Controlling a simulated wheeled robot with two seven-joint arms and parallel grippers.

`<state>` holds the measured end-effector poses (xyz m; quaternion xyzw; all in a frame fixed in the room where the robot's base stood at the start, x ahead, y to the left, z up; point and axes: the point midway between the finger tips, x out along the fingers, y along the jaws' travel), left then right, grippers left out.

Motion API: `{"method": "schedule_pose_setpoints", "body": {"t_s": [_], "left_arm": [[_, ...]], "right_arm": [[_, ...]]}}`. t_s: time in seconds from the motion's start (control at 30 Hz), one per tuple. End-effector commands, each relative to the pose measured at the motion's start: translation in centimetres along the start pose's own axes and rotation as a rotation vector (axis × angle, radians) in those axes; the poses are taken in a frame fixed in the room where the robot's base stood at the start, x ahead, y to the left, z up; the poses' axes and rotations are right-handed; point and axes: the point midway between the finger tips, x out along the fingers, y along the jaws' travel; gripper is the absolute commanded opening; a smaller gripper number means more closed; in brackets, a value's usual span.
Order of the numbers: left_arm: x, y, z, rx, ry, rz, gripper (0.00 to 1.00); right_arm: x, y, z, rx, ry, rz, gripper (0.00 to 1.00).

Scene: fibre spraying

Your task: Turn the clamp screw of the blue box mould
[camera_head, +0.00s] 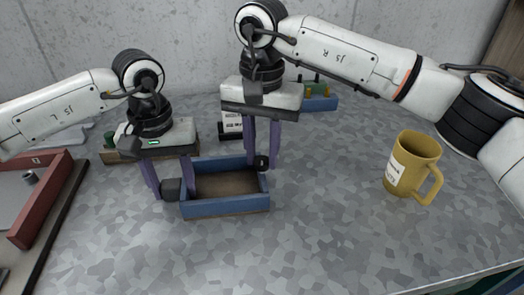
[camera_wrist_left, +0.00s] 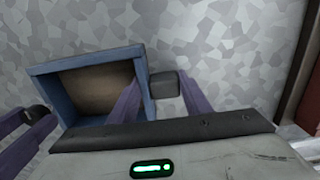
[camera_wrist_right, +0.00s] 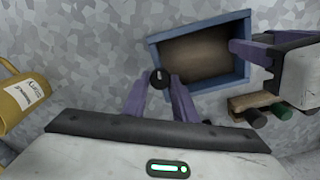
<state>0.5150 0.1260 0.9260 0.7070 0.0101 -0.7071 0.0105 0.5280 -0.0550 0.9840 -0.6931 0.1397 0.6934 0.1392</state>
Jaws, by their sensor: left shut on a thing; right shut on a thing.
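The blue box mould (camera_head: 225,209) stands open-topped and upright on the grey table, with a brown floor inside. A dark block (camera_head: 171,189) sits against its left wall. My left gripper (camera_head: 172,187) straddles that wall and block, one purple finger inside the box and one outside; the block also shows in the left wrist view (camera_wrist_left: 165,85). The dark round knob of the clamp screw (camera_head: 262,162) is at the mould's right side. My right gripper (camera_head: 262,158) is shut on the knob, which also shows between its fingertips in the right wrist view (camera_wrist_right: 159,78). The screw's shaft is hidden.
A yellow mug (camera_head: 413,165) stands at the right. A dark red tray (camera_head: 62,190) is at the left edge. Behind the mould are a wooden rack (camera_head: 120,156), a small labelled item (camera_head: 231,124) and a blue holder (camera_head: 322,103). The table in front is clear.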

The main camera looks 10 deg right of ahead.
Motion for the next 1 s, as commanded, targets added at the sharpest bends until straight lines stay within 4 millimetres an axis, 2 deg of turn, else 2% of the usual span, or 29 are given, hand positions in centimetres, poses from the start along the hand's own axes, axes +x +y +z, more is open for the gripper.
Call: {"method": "schedule_pose_setpoints", "body": {"t_s": [1.0], "left_arm": [[-0.05,0.01,0.0,0.0,0.0,0.0,0.05]], "right_arm": [[-0.1,0.05,-0.02,0.952,0.001,-0.002,0.03]]}}
